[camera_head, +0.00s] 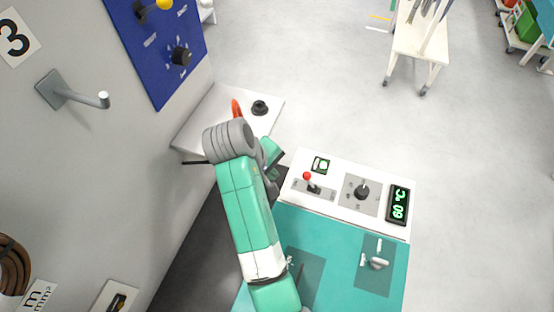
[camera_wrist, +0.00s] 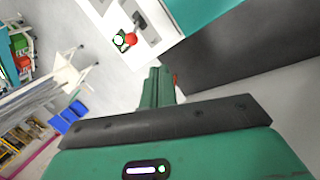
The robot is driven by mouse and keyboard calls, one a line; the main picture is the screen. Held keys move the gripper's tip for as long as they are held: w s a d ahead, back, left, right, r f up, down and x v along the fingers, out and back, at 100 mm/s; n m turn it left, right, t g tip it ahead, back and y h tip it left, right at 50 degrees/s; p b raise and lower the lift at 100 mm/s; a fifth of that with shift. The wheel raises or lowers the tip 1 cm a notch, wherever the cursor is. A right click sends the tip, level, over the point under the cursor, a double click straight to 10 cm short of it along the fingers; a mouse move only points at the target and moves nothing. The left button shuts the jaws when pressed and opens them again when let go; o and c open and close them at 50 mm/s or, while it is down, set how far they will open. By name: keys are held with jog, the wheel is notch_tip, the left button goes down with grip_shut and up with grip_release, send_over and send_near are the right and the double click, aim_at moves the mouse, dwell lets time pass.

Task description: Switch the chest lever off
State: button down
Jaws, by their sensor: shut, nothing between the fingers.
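A small lever with a red knob (camera_head: 308,177) stands in a grey plate on the white top panel (camera_head: 335,207) of the teal chest (camera_head: 336,250). The knob leans to the upper left of its base in the head view. The lever (camera_wrist: 132,39) also shows in the wrist view, beyond the fingertips and to their upper left. My gripper (camera_head: 272,150) is left of the panel in the head view, apart from the lever and partly hidden by my wrist. In the wrist view my gripper's fingers (camera_wrist: 160,83) are shut and empty.
Beside the lever are a green-lit button (camera_head: 320,165), a black knob (camera_head: 362,191) and a display (camera_head: 398,205) reading 60 °C. A white shelf (camera_head: 210,122) with a black knob and an orange-red part lies behind my arm. A wall hook (camera_head: 75,93) juts out at left.

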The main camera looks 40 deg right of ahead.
jog(key=shift+s+a+f, duration=0.1)
jog(key=shift+s+f, duration=0.15)
jog(key=shift+f, duration=0.1)
send_near(310, 181)
jog(key=a+f, duration=0.2)
jog(key=w+a+f, duration=0.1)
jog(key=a+f, duration=0.1)
jog(key=f, duration=0.1)
jog(key=shift+w+f, duration=0.2)
jog(key=d, duration=0.1)
jog(key=d+p, duration=0.1)
jog(key=shift+d+r, duration=0.2)
jog(key=shift+d, duration=0.8)
